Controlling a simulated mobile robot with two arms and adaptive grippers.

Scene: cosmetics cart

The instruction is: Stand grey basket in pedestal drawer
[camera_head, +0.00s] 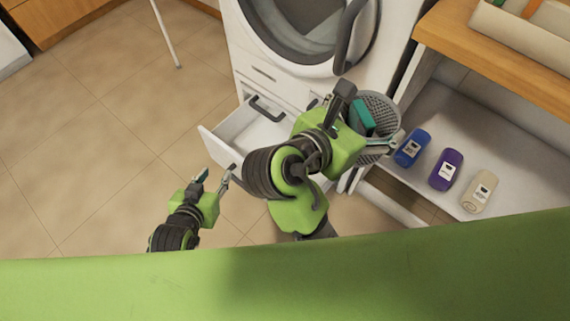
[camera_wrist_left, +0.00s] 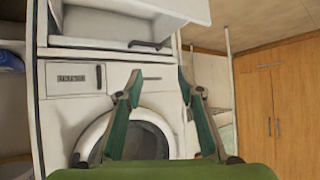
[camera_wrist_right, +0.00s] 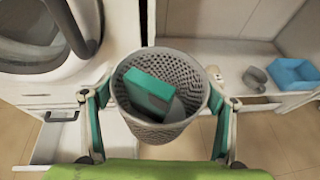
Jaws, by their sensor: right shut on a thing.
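The grey basket (camera_wrist_right: 140,120), a perforated round basket with a teal box (camera_wrist_right: 150,90) inside, is between the fingers of my right gripper (camera_wrist_right: 155,92), which is shut on it. In the head view the basket (camera_head: 378,104) hangs roughly upright, right of the washer front; my right gripper (camera_head: 368,116) partly hides it. The pedestal drawer (camera_head: 214,147) is pulled out below the washer, left of the basket; my right arm covers part of it. It also shows in the left wrist view (camera_wrist_left: 150,12). My left gripper (camera_head: 214,178) is open and empty, near the drawer's front corner.
A washing machine (camera_head: 300,55) stands above the drawer, with a dark-handled panel between. On the right, a low white shelf (camera_head: 510,165) holds a blue bottle (camera_head: 412,147), a purple bottle (camera_head: 446,169) and a beige bottle (camera_head: 480,191). A wooden counter (camera_head: 490,60) is above. Tiled floor is free at left.

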